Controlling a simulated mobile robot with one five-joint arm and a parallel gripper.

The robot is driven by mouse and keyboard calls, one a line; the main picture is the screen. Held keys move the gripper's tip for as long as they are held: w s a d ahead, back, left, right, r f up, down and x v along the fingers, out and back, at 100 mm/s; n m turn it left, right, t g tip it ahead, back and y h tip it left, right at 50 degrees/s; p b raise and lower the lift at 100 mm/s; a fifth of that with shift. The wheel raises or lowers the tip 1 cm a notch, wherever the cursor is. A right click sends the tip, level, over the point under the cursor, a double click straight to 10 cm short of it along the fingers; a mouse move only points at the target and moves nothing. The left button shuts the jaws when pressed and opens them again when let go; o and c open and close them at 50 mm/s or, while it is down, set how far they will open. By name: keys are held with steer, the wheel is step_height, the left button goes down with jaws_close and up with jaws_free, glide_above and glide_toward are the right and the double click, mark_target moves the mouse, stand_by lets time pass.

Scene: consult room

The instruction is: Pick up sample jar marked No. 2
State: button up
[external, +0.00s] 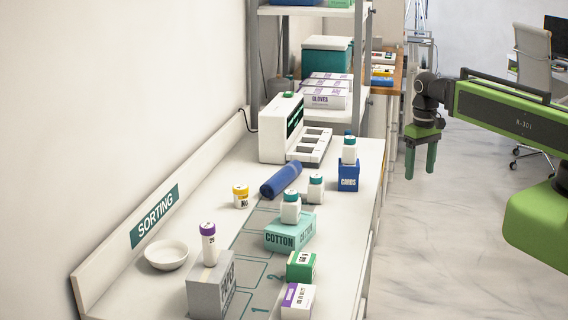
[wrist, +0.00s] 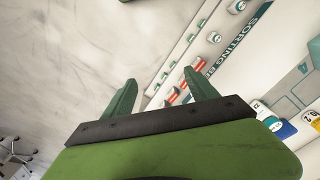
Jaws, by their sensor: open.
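Several small white jars with teal caps stand on the white counter (external: 345,215) in the external view. One jar (external: 349,149) stands on the blue CARDS box (external: 348,177), one jar (external: 290,208) on the teal COTTON box (external: 290,235), and one jar (external: 316,188) directly on the counter behind it. Their markings are too small to read, so I cannot tell which is No. 2. My gripper (external: 420,174) is open and empty, pointing down, right of the counter and apart from every jar. Its green fingers also show in the wrist view (wrist: 160,77).
A purple-capped jar (external: 208,243) stands on a grey box (external: 211,285); a yellow-capped jar (external: 241,197) stands farther back. A blue roll (external: 281,180), white dish (external: 166,255), green box (external: 301,266) and white machine (external: 280,128) share the counter. The shelf rack (external: 368,60) rises behind.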

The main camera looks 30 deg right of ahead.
step_height(320, 180, up, 8)
steer(key=n+y+p, duration=0.3)
steer(key=n+p, duration=0.4)
steer(key=n, duration=0.9)
glide_above(243, 186)
steer(key=d, duration=0.4)
steer(key=shift+t, duration=0.3)
steer(key=b+x, duration=0.5)
steer(key=x, duration=0.1)
steer(key=b+x, duration=0.5)
steer(key=b, duration=0.1)
steer(key=shift+s+f, duration=0.2)
steer(key=shift+f, duration=0.2)
steer(key=b+x, duration=0.5)
steer(key=shift+a+f+b, duration=0.3)
steer(key=shift+f+b, duration=0.05)
steer(key=shift+r, duration=0.2)
steer(key=c, duration=1.5)
steer(key=shift+o, duration=0.2)
